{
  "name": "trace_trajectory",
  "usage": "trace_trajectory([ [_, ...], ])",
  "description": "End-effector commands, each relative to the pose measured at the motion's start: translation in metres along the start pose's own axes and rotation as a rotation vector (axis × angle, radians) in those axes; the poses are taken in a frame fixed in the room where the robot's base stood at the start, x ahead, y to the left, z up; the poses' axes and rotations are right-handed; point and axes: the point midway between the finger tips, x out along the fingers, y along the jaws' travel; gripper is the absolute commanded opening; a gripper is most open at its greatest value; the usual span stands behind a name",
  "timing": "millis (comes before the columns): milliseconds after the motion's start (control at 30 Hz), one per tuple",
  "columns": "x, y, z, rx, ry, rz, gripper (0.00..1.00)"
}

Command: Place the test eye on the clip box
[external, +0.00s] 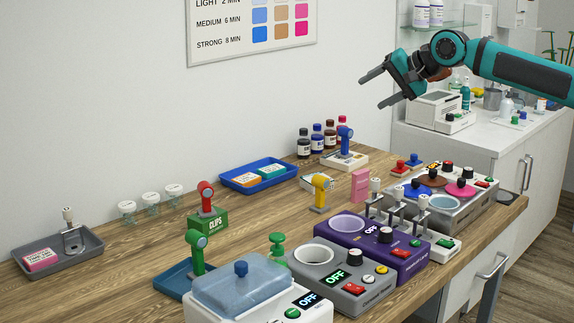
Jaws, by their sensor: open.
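The green clip box (208,223), marked CLIPS, stands on the wooden counter left of centre. A red round-headed piece (206,198) stands upright on it. I cannot tell which piece, if any, is the test eye. My gripper (371,91) is open, with nothing seen between its fingers, high above the back right of the counter and well away from the clip box.
A blue tray (231,182) with small packs lies behind the clip box. A grey tray (89,243) is at far left. Purple (410,262) and grey (345,298) heaters and a lidded white unit (262,309) crowd the front. Bottles (304,143) stand at the back. The left counter has bare wood.

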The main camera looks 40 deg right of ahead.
Motion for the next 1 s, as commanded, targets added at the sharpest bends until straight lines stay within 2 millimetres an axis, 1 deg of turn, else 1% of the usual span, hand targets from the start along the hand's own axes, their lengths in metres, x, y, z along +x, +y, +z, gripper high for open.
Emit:
trace_trajectory([
  [33,-0.016,0.011,-0.001,-0.044,0.023,-0.019,0.59],
  [100,-0.033,0.026,-0.003,-0.113,0.057,-0.043,0.59],
  [267,-0.070,0.062,-0.002,-0.277,0.141,-0.089,0.59],
  [500,-0.119,0.121,0.005,-0.525,0.281,-0.134,0.59],
  [667,-0.148,0.162,0.015,-0.691,0.382,-0.147,0.59],
  [800,-0.169,0.200,0.027,-0.838,0.474,-0.145,0.59],
  [900,-0.180,0.226,0.035,-0.933,0.536,-0.137,0.59],
  [1000,-0.189,0.246,0.043,-1.011,0.588,-0.129,0.59],
])
